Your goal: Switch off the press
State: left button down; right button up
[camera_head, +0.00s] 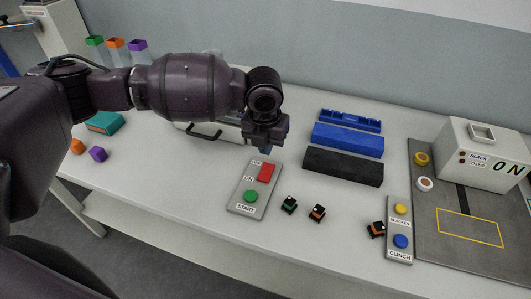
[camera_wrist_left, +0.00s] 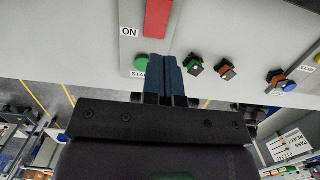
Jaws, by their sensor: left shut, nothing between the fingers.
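A grey control panel (camera_head: 239,205) lies on the white table. It has a red switch (camera_head: 266,173) beside the labels OFF and ON, and a green button (camera_head: 251,196) marked START. My left gripper (camera_head: 281,146) is shut and empty, above the table just beyond the red switch and apart from it. In the left wrist view the shut blue fingers (camera_wrist_left: 163,62) show in front of the red switch (camera_wrist_left: 157,15) and the green button (camera_wrist_left: 141,62). A white machine (camera_head: 485,150) at the right reads ON. My right gripper is not in view.
A second panel (camera_head: 399,226) has a yellow button and a blue one marked CLINCH. Small connectors (camera_head: 317,212) lie between the panels. Black (camera_head: 343,167) and blue (camera_head: 347,140) blocks lie behind. A white box with a handle (camera_head: 204,132) is partly hidden by my arm.

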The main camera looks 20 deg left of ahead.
pick_arm(q)
jog(key=r, duration=0.4)
jog(key=shift+s+r, duration=0.2)
jog(key=shift+r, duration=0.2)
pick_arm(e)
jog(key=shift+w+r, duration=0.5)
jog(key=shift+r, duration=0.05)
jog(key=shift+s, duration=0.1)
